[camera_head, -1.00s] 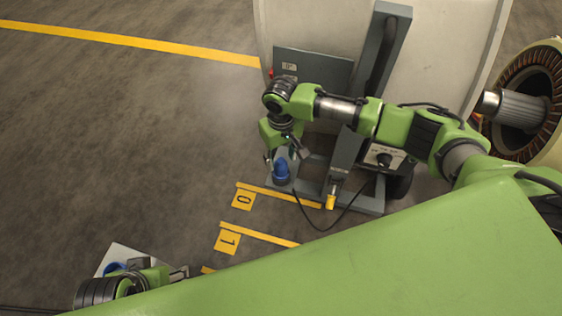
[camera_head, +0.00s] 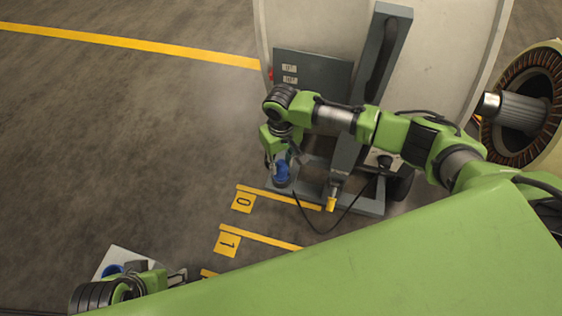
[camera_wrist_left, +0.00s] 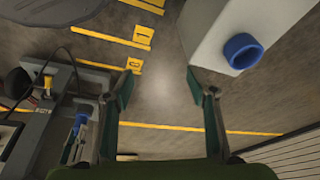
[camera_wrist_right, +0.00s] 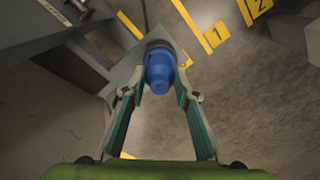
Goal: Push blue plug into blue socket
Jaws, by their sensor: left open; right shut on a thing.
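The blue plug (camera_head: 282,176) stands at the front left of the grey stand frame. It also shows in the right wrist view (camera_wrist_right: 160,70), set in a dark round collar. My right gripper (camera_head: 278,160) is shut on the blue plug from above; its fingers sit on either side of the plug's near end. The blue socket (camera_wrist_left: 243,50) is a ring on a white block (camera_wrist_left: 205,40), and shows partly in the head view (camera_head: 113,270) at lower left. My left gripper (camera_wrist_left: 159,80) is open and empty beside the white block.
A black cable runs over the floor by the stand, near a yellow-tipped connector (camera_head: 331,203). A grey panel (camera_head: 313,75) and an upright post (camera_head: 385,60) stand behind. Yellow floor marks numbered 0 (camera_head: 243,202) and 1 (camera_head: 228,243) lie on open floor between stand and block.

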